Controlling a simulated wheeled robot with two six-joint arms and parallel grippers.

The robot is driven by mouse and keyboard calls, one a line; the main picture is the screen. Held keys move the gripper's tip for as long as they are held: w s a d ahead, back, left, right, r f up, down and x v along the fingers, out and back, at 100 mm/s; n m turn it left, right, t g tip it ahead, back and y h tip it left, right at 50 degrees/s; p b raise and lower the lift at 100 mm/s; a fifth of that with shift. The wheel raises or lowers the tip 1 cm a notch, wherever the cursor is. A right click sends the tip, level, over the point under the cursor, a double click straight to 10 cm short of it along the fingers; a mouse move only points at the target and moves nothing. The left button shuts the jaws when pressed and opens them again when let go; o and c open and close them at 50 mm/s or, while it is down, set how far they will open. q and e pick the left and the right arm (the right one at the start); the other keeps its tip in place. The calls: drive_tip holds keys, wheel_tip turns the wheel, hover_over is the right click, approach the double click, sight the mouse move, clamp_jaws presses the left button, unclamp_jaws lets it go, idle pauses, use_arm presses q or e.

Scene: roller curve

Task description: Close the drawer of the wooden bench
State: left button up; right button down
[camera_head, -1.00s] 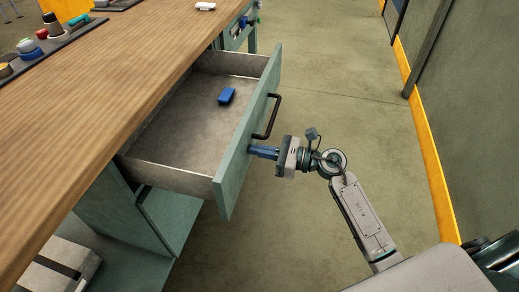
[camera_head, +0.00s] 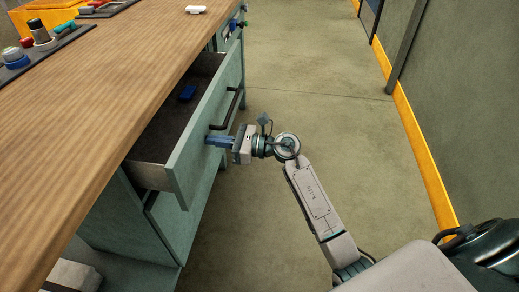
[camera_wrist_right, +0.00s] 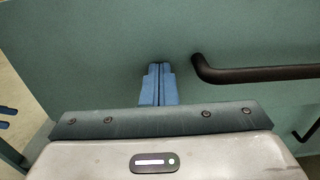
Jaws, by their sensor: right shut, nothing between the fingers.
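The wooden bench (camera_head: 110,92) has a brown top and grey-green sides. Its drawer (camera_head: 186,160) is partly open, with its front standing out to the right of the bench. A dark handle (camera_head: 231,108) is on the drawer front; it also shows in the right wrist view (camera_wrist_right: 260,74). My right gripper (camera_head: 209,140) is shut and empty, its blue fingertips against or very near the drawer front, beside the handle. In the right wrist view, the closed fingers (camera_wrist_right: 158,84) point at the flat front, left of the handle. My left gripper is not in view.
A tray with knobs and small parts (camera_head: 45,50), an orange bin (camera_head: 45,20) and a white item (camera_head: 196,10) are on the bench. Open floor (camera_head: 300,90) lies to the right, up to a wall with a yellow strip.

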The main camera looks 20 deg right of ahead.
drive_tip(key=x, duration=1)
drive_tip(key=shift+w+a+b, duration=0.25)
drive_tip(key=shift+b, duration=0.15)
drive_tip(key=shift+w+a, duration=0.35)
drive_tip(key=shift+a, duration=0.15)
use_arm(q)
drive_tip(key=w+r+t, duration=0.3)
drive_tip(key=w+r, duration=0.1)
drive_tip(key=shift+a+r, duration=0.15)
use_arm(e)
drive_tip(key=shift+r, duration=0.15)
drive_tip(key=shift+r, duration=0.1)
